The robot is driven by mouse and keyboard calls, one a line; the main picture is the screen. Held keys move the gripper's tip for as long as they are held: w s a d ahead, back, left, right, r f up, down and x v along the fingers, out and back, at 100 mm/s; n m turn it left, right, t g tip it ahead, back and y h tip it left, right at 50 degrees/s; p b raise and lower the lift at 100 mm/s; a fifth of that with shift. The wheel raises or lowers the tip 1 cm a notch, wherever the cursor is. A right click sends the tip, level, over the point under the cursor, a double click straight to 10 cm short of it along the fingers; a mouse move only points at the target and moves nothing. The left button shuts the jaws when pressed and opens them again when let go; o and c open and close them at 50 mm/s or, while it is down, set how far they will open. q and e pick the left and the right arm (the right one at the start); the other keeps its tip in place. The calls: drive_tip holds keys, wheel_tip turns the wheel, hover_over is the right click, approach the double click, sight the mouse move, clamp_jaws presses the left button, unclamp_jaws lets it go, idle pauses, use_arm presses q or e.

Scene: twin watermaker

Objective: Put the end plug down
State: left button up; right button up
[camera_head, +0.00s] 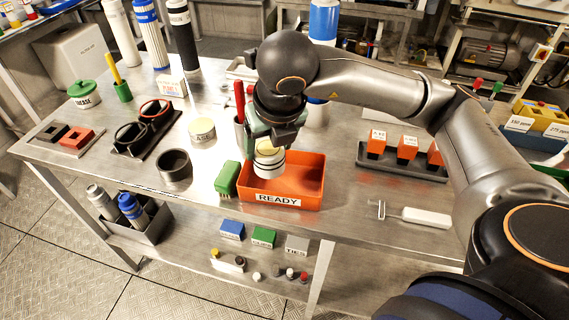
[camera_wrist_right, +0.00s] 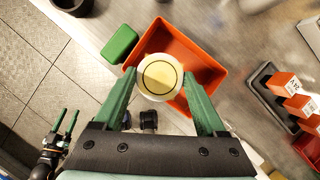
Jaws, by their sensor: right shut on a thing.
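The end plug (camera_head: 269,163) is a short white cylinder with dark bands and a yellowish top. My right gripper (camera_head: 268,146) is shut on it from above. In the head view the plug overlaps the left part of the orange READY tray (camera_head: 312,180); its exact height there is hard to tell. In the right wrist view the plug (camera_wrist_right: 158,76) sits between the green fingertips, over the tray (camera_wrist_right: 205,66). My left gripper (camera_wrist_right: 66,121) shows small in the right wrist view, low at the left, with its two green fingers apart and nothing between them.
A green brush (camera_head: 227,178) lies against the tray's left side. A dark ring (camera_head: 174,166) and a labelled yellowish round tin (camera_head: 202,130) stand farther left.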

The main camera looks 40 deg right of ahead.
sight(283, 152)
drive_tip(key=d+f, duration=0.3)
drive_tip(key=shift+f, duration=0.3)
wheel_tip(283, 152, down, 3)
drive_tip(key=shift+d+f, duration=0.15)
drive_tip(key=shift+f, duration=0.05)
drive_tip(key=o, duration=1.1)
drive_tip(key=shift+f, duration=0.2)
drive_tip(key=o, duration=0.4)
drive_tip(key=shift+r, duration=0.1)
use_arm(q)
drive_tip(key=shift+d, duration=0.1)
drive_tip(key=shift+w+r, duration=0.1)
drive_tip(key=shift+r, duration=0.05)
use_arm(e)
drive_tip(key=shift+r, duration=0.1)
